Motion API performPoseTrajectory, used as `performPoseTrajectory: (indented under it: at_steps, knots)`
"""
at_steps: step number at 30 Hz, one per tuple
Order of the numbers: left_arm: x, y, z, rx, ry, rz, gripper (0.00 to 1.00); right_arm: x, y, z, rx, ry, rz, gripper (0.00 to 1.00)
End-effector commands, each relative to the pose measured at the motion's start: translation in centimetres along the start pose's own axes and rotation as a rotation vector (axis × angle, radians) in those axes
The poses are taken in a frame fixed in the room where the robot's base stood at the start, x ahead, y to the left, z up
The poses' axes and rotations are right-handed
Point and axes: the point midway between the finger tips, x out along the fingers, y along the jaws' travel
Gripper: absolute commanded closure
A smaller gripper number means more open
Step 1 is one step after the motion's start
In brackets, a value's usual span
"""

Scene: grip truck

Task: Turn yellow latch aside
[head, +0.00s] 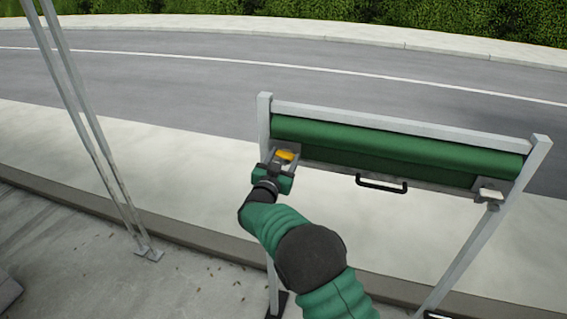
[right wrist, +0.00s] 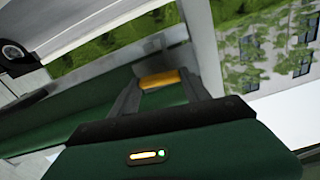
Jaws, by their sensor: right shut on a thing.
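The yellow latch (head: 284,155) is at the left end of the green rolled panel, by the left post. My right gripper (head: 280,164) reaches up to it, and its body hides part of the latch mount. In the right wrist view the yellow latch (right wrist: 159,79) lies crosswise between the two fingertips of my right gripper (right wrist: 158,82), which is shut on it. My left gripper is not in the head view.
The green panel (head: 400,152) hangs in a grey frame (head: 400,124) with a black handle (head: 381,184) below. A second bracket (head: 489,194) at the right end shows no yellow. Thin metal poles (head: 90,130) stand at left; road and pavement lie behind.

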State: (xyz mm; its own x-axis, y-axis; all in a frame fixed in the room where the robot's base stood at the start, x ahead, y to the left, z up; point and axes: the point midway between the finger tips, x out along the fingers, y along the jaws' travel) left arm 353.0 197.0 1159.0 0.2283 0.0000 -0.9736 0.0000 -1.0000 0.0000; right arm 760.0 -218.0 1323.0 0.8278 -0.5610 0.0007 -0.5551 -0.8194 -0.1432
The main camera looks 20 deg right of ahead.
Motion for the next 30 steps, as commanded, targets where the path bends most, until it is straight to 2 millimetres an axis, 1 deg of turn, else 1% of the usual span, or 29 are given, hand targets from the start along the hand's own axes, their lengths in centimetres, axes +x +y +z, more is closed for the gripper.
performPoseTrajectory:
  at_steps: [1,9,18,30]
  knots:
    - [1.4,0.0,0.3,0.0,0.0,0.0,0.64,-0.1,0.0,0.9,0.034,-0.004,-0.003,0.86]
    - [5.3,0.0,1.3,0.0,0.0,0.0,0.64,-0.1,0.1,1.1,0.277,-0.005,-0.003,0.86]
    - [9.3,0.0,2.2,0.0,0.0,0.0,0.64,-0.1,0.3,1.1,0.562,-0.006,-0.001,0.86]
    - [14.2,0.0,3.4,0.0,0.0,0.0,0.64,0.0,0.3,1.3,0.941,-0.009,0.001,0.86]
